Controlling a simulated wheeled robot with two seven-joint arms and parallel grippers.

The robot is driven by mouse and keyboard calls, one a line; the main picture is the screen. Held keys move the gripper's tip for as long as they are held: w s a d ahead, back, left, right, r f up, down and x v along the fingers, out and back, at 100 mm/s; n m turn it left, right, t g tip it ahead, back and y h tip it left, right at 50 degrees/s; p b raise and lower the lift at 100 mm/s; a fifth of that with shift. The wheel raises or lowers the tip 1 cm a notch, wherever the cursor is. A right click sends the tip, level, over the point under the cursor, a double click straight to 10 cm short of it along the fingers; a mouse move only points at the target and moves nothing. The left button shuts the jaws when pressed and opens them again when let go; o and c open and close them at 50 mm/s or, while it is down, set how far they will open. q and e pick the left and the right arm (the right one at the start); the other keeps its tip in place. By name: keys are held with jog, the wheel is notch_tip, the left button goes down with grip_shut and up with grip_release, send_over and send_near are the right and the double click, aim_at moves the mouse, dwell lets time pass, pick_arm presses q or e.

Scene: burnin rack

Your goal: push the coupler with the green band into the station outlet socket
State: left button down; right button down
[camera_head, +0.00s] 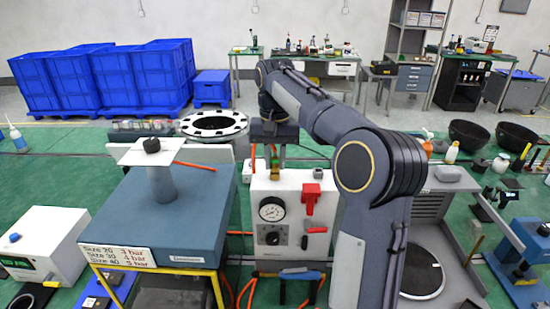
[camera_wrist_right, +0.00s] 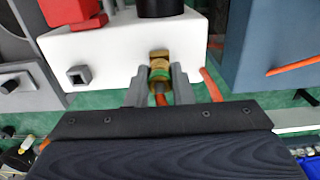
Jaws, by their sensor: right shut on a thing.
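The white station (camera_head: 291,262) has a round gauge (camera_head: 271,209), a black knob and a red lever on its front. My right gripper (camera_head: 275,162) is over its top back edge, shut on the brass coupler. In the right wrist view the two grey fingers (camera_wrist_right: 160,92) stand on either side of the coupler (camera_wrist_right: 158,75), whose green band shows between them. The brass outlet socket (camera_wrist_right: 159,55) is at the station's edge, in line with the coupler. They look close or touching; I cannot tell how deep the coupler sits. My left gripper is out of view.
A blue-grey block (camera_head: 165,215) with a white-topped post stands left of the station. A grey machine with a round dark plate (camera_head: 425,270) is to the right. An orange hose (camera_wrist_right: 211,84) runs beside the right finger. Blue crates (camera_head: 110,75) stand far back.

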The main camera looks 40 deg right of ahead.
jog(key=shift+f, duration=0.15)
jog(key=c, duration=1.2)
grip_release()
notch_tip(320, 180, up, 8)
jog(key=shift+p, duration=0.55)
jog(key=shift+s, duration=0.1)
